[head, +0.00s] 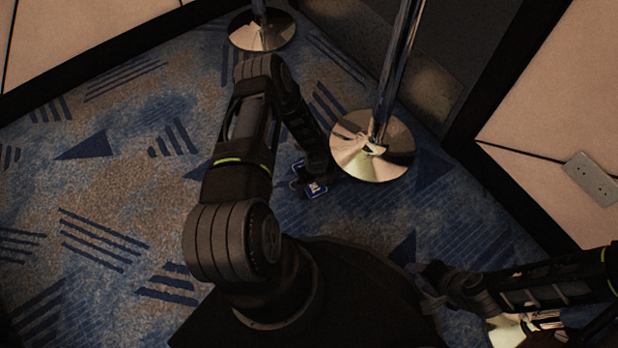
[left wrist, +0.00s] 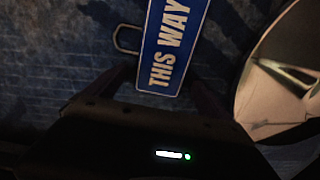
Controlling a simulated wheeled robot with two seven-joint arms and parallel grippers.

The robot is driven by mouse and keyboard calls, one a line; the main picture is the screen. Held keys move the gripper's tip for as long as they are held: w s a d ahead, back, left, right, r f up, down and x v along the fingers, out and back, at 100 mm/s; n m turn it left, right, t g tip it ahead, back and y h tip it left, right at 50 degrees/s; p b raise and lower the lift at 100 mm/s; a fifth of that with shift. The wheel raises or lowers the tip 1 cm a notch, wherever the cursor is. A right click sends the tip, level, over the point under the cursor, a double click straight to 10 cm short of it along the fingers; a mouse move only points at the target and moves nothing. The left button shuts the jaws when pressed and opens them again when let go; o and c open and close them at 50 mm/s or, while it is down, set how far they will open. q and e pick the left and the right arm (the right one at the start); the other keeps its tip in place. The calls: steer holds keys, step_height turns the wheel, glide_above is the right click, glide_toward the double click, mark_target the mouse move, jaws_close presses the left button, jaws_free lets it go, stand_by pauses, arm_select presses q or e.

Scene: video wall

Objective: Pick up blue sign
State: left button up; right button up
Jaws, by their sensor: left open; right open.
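The blue sign (head: 317,189) shows as a small blue and white patch by my left gripper (head: 309,184) in the head view, low over the carpet; most of it is hidden by the gripper. In the left wrist view the sign (left wrist: 172,46) is a blue plate with a white border and white "THIS WAY" lettering. A metal loop (left wrist: 127,40) shows at its left side. My left gripper is open, its dark fingers on either side of the sign's lower end; I cannot tell whether they touch it. My right gripper (head: 430,281) is open and empty at the lower right.
A shiny post with a round metal base (head: 350,160) stands just right of the left gripper. Another post base (head: 262,31) stands at the back. Dark-edged pale panels rise at left and right. The patterned carpet (head: 110,195) on the left is clear.

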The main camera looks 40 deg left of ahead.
arm_select(q)
steer(key=shift+f, duration=0.1)
steer(key=shift+c, duration=0.4)
steer(key=c, duration=1.5)
steer(key=shift+r, duration=0.55)
steer(key=shift+c, duration=0.2)
step_height(320, 180, up, 9)
steer(key=p, duration=0.4)
